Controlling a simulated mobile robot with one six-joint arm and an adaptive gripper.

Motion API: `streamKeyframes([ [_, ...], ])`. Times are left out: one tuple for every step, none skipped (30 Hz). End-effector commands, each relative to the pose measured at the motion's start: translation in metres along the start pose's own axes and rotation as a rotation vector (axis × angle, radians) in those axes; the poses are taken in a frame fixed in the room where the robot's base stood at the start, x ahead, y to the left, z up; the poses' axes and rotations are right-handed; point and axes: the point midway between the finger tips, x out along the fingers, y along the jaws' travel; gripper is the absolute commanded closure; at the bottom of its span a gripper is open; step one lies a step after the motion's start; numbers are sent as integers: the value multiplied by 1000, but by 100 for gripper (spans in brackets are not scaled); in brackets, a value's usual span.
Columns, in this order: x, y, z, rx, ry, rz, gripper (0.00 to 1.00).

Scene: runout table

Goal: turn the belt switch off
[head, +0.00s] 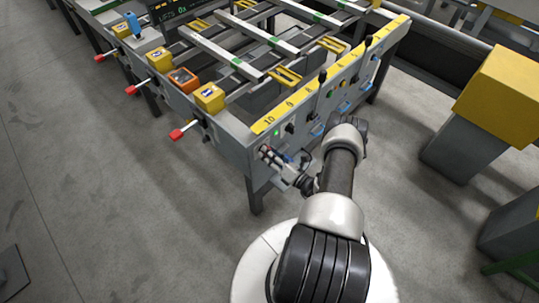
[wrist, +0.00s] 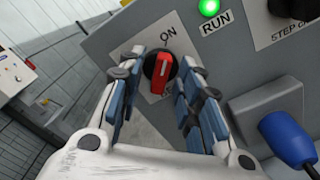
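The belt switch (wrist: 160,74) is a black rotary knob with a red handle on the grey panel. Its red handle stands nearly upright, leaning slightly, with its upper end toward the "ON" label. A second label below is mostly hidden by the knob and fingers. The green "RUN" lamp (wrist: 208,8) beside it is lit. My gripper (wrist: 160,88) is open, with one blue-padded finger to each side of the knob and visible gaps between. In the head view my gripper (head: 283,168) is at the near left corner of the panel, hiding the switch.
The runout table's end panel (head: 262,152) carries several knobs and levers. A blue plug or handle (wrist: 287,138) sits right of my gripper. Red-tipped handles (head: 177,134) stick out from the left side. Yellow-topped bins (head: 500,95) stand at right.

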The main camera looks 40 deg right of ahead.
Motion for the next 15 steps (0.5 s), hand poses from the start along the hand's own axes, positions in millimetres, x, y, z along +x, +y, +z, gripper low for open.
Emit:
streamKeyframes([
  [0,0,0,0,0,0,68],
  [0,0,0,0,0,0,68],
  [0,0,0,0,0,0,68],
  [0,0,0,0,0,0,68],
  [0,0,0,0,0,0,68],
  [0,0,0,0,0,0,68],
  [0,0,0,0,0,0,70],
  [0,0,0,0,0,0,72],
  [0,0,0,0,0,0,74],
  [0,0,0,0,0,0,76],
  [0,0,0,0,0,0,78],
  [0,0,0,0,0,0,81],
  [0,0,0,0,0,0,83],
  [0,0,0,0,0,0,85],
  [0,0,0,0,0,0,88],
])
